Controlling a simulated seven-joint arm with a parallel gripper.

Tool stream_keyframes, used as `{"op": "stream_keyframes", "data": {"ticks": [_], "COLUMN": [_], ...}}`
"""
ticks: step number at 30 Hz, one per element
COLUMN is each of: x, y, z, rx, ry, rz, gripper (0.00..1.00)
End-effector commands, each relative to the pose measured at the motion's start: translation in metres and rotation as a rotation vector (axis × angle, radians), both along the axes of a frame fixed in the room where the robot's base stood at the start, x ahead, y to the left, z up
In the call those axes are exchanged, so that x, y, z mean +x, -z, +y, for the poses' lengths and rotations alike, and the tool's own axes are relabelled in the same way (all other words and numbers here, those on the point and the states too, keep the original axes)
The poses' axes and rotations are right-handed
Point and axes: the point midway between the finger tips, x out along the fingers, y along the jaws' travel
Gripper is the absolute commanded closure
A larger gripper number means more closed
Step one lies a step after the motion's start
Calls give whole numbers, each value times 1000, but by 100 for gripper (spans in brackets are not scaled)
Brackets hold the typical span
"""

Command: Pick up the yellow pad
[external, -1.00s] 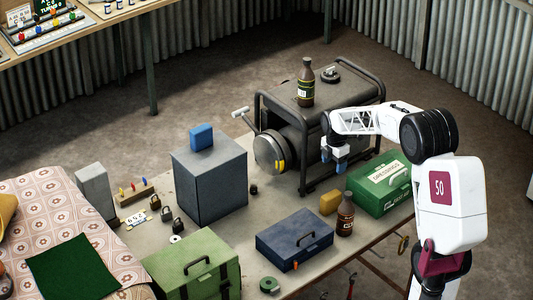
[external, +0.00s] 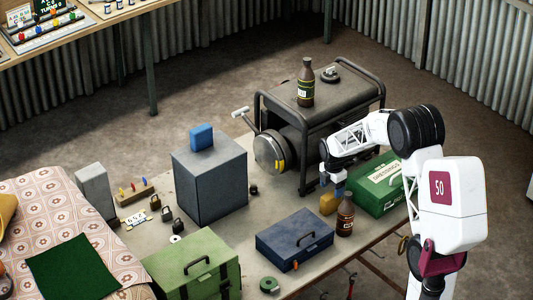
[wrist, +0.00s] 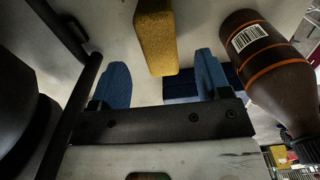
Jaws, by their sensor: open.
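The yellow pad (external: 329,203) stands on the table between the brown bottle (external: 345,214) and the generator's frame. In the wrist view the yellow pad (wrist: 154,38) lies ahead of my gripper (wrist: 160,80), roughly between the lines of its two blue fingertips. My gripper (external: 333,184) is open and empty, just above and behind the pad in the external view. Whether a fingertip touches the pad cannot be told. The brown bottle also shows close on the right in the wrist view (wrist: 268,62).
A green case (external: 380,185) stands right of the pad, and a dark blue case (external: 294,238) is to its left in front. The generator (external: 320,110) is close behind. Its dark frame bar (wrist: 75,105) runs along the left in the wrist view.

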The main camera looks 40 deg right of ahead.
Motion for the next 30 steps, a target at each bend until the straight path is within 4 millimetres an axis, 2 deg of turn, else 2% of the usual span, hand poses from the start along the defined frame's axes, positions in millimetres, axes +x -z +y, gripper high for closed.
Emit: {"op": "stream_keyframes", "data": {"ticks": [5,19,30], "x": [0,0,0], "y": [12,18,57], "z": [0,0,-1], "rx": [0,0,0], "ry": [0,0,0], "rz": [1,1,2], "gripper": [30,30,30]}}
